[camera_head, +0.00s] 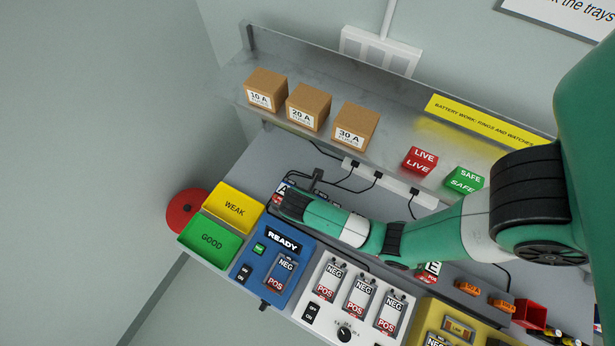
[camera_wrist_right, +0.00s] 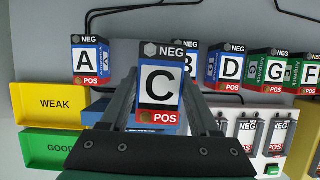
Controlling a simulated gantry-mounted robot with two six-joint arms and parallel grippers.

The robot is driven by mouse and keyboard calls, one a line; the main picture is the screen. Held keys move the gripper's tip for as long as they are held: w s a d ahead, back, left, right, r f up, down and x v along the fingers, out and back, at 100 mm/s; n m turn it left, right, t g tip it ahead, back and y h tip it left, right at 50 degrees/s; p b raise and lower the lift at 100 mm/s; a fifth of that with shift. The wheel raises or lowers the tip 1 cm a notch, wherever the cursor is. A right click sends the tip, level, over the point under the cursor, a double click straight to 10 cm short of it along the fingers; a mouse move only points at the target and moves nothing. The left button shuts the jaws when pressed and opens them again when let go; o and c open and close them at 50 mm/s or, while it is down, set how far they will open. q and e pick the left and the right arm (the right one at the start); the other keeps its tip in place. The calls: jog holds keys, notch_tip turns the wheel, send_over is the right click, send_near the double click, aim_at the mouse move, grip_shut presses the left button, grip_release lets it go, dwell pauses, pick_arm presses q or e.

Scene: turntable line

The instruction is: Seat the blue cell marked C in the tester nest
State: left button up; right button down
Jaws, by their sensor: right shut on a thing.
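The blue cell marked C (camera_wrist_right: 161,84) is between the fingers of my right gripper (camera_wrist_right: 160,105) in the right wrist view, with its NEG end up and red POS end down. My right gripper (camera_head: 283,203) is at the back left of the bench in the head view, where the arm largely hides what it holds. The blue tester (camera_head: 262,262) has an empty-looking nest (camera_head: 281,275) marked NEG and POS, beside a READY display. The gripper is behind the tester, apart from the nest. My left gripper is out of view.
Cells A (camera_wrist_right: 88,58), D (camera_wrist_right: 230,66) and others stand in a row behind cell C. The yellow WEAK tray (camera_head: 234,208) and green GOOD tray (camera_head: 211,240) adjoin the tester's left. A white charger (camera_head: 335,310) stands to its right. A shelf (camera_head: 225,85) overhangs the bench.

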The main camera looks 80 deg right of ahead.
jog(key=shift+s+a+r, duration=0.9)
jog(key=shift+s+a, duration=0.05)
jog(key=shift+a, duration=0.05)
pick_arm(q)
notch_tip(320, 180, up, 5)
jog(key=p, duration=0.4)
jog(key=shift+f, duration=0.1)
pick_arm(e)
jog(key=s+a+r, duration=0.2)
jog(key=s+a, duration=0.2)
jog(key=shift+s+a+r, duration=0.2)
jog(key=shift+s+r, duration=0.05)
